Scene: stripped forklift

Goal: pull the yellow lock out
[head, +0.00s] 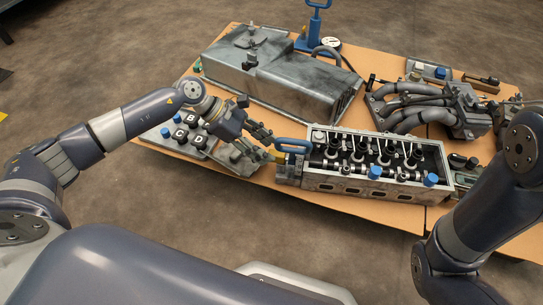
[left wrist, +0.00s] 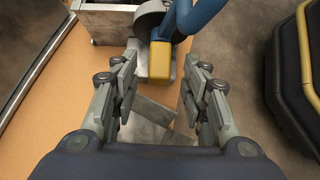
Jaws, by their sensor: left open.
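The yellow lock (left wrist: 162,60) is a small yellow block at the top middle of the left wrist view, just below a blue handle (left wrist: 196,14). In the head view the lock (head: 279,157) is a small yellow spot at the left end of the engine block, under the blue handle (head: 293,146). My left gripper (left wrist: 158,90) is open, its fingers on either side of an empty gap, with the lock ahead between and beyond the fingertips. In the head view the left gripper (head: 268,142) is close to the lock's left side. My right gripper is out of the picture.
The engine block (head: 375,184) lies right of the lock. A grey metal cover (head: 270,78) stands behind. Black blocks with letters (head: 191,118) sit left, under my left arm. A dark case with a yellow stripe (left wrist: 297,75) is at the right of the wrist view.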

